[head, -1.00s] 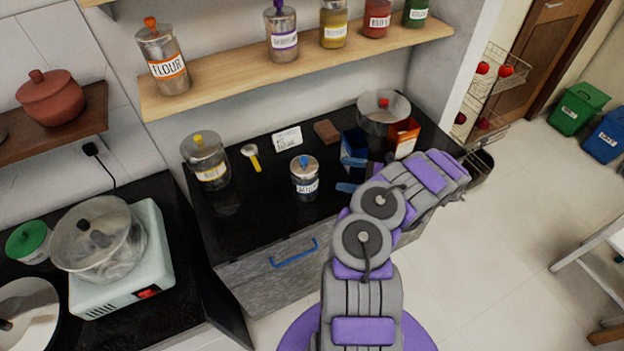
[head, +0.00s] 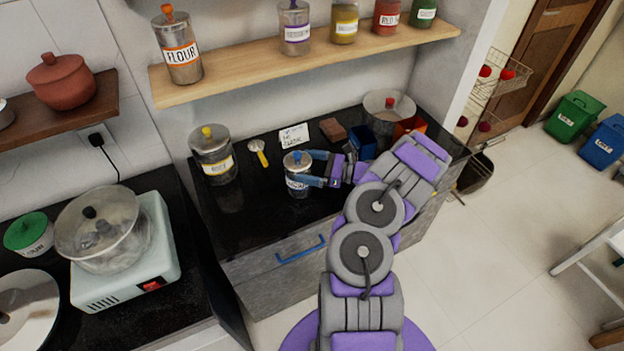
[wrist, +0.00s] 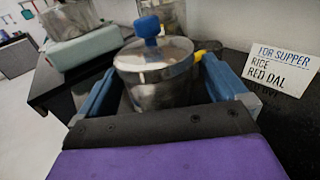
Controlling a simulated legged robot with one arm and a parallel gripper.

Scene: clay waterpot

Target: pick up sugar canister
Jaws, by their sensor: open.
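A small steel canister with a blue knob (head: 297,187) stands upright on the black counter. Its label is too small to read, so I cannot confirm it says sugar. My gripper (head: 310,168) is at its right side, with the blue fingers open and reaching to either side of it. In the wrist view the canister's glass-topped lid and body (wrist: 158,78) sit between the two open fingers (wrist: 155,88). I cannot tell whether either finger touches it. Its lower part is hidden by my gripper in the wrist view.
A larger yellow-knobbed canister (head: 213,158), a yellow-handled spoon (head: 259,152) and a white note card (head: 294,135) lie nearby. A brown block (head: 333,131), a dark blue box (head: 362,141) and a lidded pot (head: 390,105) stand right. A shelf (head: 250,78) hangs above.

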